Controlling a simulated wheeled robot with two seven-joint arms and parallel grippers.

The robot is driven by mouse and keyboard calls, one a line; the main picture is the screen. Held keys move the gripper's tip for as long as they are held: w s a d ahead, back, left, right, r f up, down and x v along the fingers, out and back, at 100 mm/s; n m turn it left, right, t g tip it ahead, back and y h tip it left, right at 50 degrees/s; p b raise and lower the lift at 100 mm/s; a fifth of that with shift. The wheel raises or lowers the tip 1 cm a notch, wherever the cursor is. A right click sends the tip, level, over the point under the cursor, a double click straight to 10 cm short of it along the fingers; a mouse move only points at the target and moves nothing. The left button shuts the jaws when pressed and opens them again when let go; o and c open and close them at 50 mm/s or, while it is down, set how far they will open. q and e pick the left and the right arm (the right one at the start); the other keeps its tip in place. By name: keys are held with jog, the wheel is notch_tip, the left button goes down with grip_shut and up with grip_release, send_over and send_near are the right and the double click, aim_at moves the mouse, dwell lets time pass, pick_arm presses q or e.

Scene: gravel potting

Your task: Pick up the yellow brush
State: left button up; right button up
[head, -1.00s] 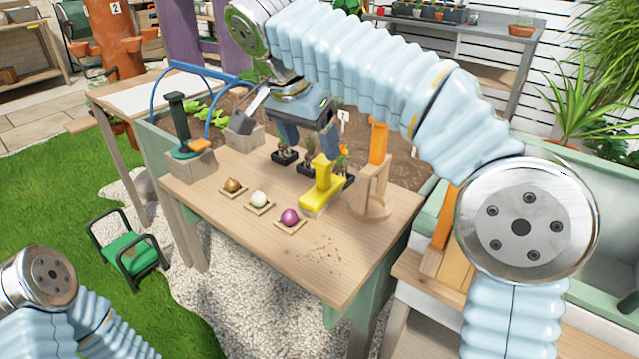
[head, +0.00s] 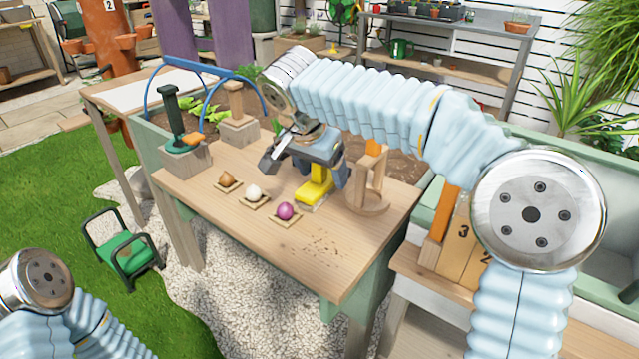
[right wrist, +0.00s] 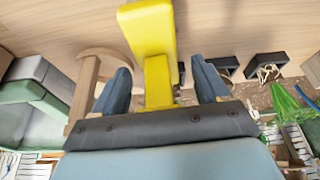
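The yellow brush (head: 316,188) stands on the wooden table, its upper part partly hidden by my right gripper in the head view. In the right wrist view the brush (right wrist: 154,55) shows its wide block and its narrower handle, which runs in between the two fingers. My right gripper (right wrist: 160,86) is open, with one finger on each side of the handle and a visible gap on both sides. In the head view the right gripper (head: 316,176) is low over the brush. My left gripper is out of view; only part of my left arm shows at the lower left.
A round wooden stand (head: 370,190) is close on the brush's right. Brown, white and purple bulbs (head: 286,211) lie on small trays in front. The table's front right is clear apart from crumbs.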

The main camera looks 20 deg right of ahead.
jog(key=c, duration=1.2)
notch_tip(320, 180, up, 10)
jog(key=shift+p, duration=1.05)
